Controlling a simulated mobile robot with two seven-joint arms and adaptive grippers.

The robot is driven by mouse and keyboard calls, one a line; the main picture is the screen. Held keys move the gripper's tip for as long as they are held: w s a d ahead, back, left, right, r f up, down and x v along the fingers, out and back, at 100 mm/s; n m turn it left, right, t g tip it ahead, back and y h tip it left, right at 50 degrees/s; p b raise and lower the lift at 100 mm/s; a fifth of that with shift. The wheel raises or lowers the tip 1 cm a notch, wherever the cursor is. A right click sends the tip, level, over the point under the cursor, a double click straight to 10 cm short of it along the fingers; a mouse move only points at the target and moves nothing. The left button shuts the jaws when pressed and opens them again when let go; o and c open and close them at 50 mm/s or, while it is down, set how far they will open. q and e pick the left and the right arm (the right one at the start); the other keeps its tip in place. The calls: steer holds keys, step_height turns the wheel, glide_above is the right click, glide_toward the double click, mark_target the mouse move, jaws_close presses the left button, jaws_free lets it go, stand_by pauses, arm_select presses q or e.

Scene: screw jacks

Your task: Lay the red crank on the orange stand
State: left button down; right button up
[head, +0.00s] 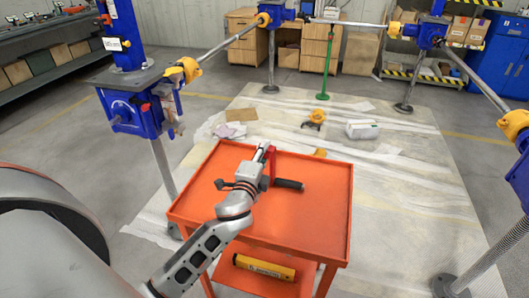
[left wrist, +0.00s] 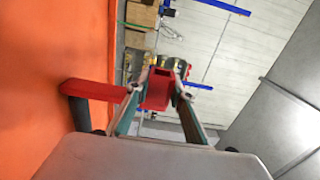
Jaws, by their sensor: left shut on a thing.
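The orange stand (head: 310,222) is a cart with a flat, rimmed top, in the middle of the head view. It fills the left side of the left wrist view (left wrist: 50,30). My left gripper (head: 264,153) is over the stand's top, toward its back edge. It is shut on the red crank (head: 272,163). In the left wrist view the crank's red hub (left wrist: 158,88) sits between the fingers, and its arm reaches left toward the stand. The crank's black handle (head: 290,184) is close to the stand's top; I cannot tell whether it touches.
The stand's top is otherwise bare. A yellow tool (head: 264,267) lies on its lower shelf. Blue screw jacks (head: 130,100) with metal shafts stand around it. A yellow part (head: 314,118) and a white bottle (head: 362,130) lie on the floor sheet behind.

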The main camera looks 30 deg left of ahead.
arm_select(q)
steer(key=shift+r, duration=0.15)
steer(key=c, duration=1.8)
jaws_free()
steer(key=shift+f, duration=0.25)
steer(key=shift+o, duration=0.2)
steer(key=shift+r, duration=0.2)
steer(key=shift+s+d+f, duration=0.1)
steer(key=shift+s, duration=0.25)
steer(key=v, duration=1.1)
steer(key=shift+b, duration=0.35)
